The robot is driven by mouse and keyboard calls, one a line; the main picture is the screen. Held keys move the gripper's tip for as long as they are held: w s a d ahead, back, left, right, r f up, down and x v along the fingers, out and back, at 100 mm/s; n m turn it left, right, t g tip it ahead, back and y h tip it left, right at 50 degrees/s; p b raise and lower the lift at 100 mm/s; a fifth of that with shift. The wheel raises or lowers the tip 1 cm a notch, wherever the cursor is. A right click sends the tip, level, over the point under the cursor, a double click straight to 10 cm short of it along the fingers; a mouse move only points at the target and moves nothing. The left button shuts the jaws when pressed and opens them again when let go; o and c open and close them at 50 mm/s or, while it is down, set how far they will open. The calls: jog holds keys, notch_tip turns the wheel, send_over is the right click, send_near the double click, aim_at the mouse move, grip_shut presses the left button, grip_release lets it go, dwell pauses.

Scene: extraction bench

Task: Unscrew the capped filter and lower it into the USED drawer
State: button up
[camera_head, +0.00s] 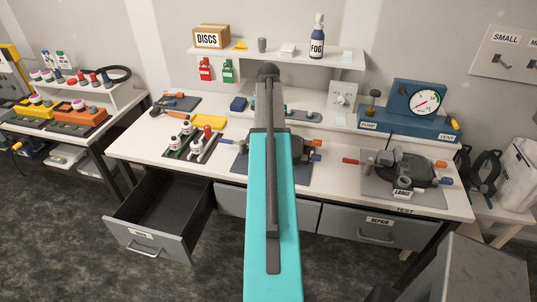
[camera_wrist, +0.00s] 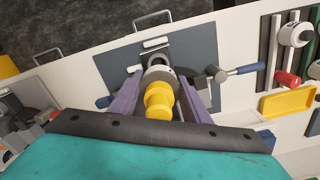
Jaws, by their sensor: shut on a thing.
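A filter with a yellow cap (camera_wrist: 159,101) and a pale grey body sits between the purple fingers of my gripper (camera_wrist: 160,86) in the wrist view. My gripper is shut on it. The filter is over a dark fixture on a grey mat (camera_wrist: 198,50); whether its thread is engaged cannot be told. In the head view my arm hides the filter and gripper. An open, empty-looking grey drawer (camera_head: 147,245) stands out at the lower left; its small label is not readable.
Small bottles in a dark rack (camera_head: 175,152) and a yellow tray (camera_head: 208,121) lie left of my arm. A second fixture on a mat (camera_head: 410,168) and a blue gauge unit (camera_head: 410,112) stand to the right. The REPAIR drawer (camera_head: 375,235) is shut.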

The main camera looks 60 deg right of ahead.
jog(key=w+a+f+n+b, duration=0.35)
jog(key=w+a+n, duration=0.25)
jog(key=w+a, duration=0.55)
jog(key=w+a+f+n+b, duration=0.2)
jog(key=w+a+n+b, duration=0.3)
jog(key=w+a, duration=0.7)
jog(key=w+a+f+n+b, duration=0.1)
jog(key=a+n, duration=0.6)
jog(key=a, duration=1)
jog(key=w+a+f+n+b, duration=0.1)
jog(key=a+f+n+b, duration=0.3)
jog(key=a, duration=1.4)
jog(key=f+n, duration=0.1)
jog(key=n, duration=0.2)
jog(key=shift+w, duration=0.15)
jog(key=shift+a, duration=0.1)
